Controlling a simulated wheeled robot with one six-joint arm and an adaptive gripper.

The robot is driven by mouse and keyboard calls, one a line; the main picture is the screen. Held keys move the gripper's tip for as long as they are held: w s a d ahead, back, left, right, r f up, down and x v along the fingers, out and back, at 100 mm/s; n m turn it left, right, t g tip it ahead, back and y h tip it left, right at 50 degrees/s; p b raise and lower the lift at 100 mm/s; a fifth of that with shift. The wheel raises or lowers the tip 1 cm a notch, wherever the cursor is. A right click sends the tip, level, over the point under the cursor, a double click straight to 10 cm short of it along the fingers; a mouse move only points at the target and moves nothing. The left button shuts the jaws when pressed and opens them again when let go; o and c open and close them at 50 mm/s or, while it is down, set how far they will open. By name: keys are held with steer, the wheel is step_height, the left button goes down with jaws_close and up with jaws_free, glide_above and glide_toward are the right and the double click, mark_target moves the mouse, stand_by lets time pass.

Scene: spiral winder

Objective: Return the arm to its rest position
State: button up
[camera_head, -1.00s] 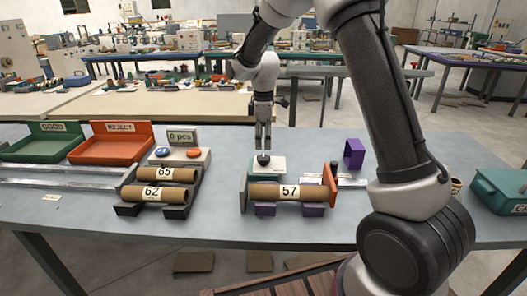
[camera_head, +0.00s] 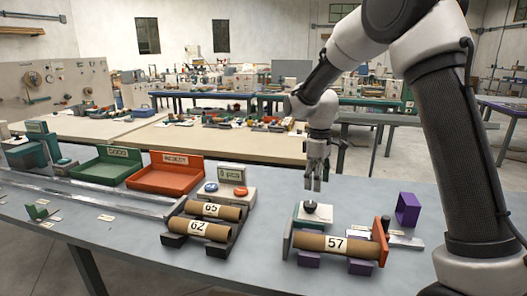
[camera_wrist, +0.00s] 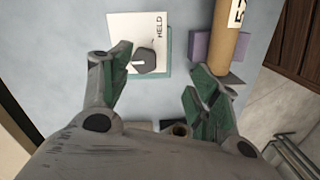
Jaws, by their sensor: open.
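My gripper (camera_head: 314,186) points down and is open, with nothing between its fingers. It hangs a little above a white control plate (camera_head: 330,216) with a dark knob (camera_head: 311,206). In the wrist view, the green-padded fingers of my gripper (camera_wrist: 157,78) are spread apart. The dark knob (camera_wrist: 144,60) shows there beside the left finger, on the plate marked HELD (camera_wrist: 124,26). The knob and the fingers look apart. My arm comes in from the upper right of the head view.
A brown tube marked 57 (camera_head: 360,247) lies in a holder in front of the plate. Tubes 65 (camera_head: 232,213) and 62 (camera_head: 183,226) rest on a rack to the left. A purple block (camera_head: 408,209) stands right. Green (camera_head: 88,168) and orange (camera_head: 150,182) trays stand left.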

steer(key=s+d+r+m+t, duration=0.1)
steer(key=s+d+r+m, duration=0.2)
steer(key=s, duration=0.7)
steer(key=s+d+r+m+t, duration=0.2)
steer(key=s+d+r+m, duration=0.2)
steer(key=s, duration=0.6)
steer(key=s+d+r+m+t, duration=0.2)
steer(key=s+d+r, duration=0.5)
steer(key=s, duration=0.4)
steer(key=shift+m, duration=0.9)
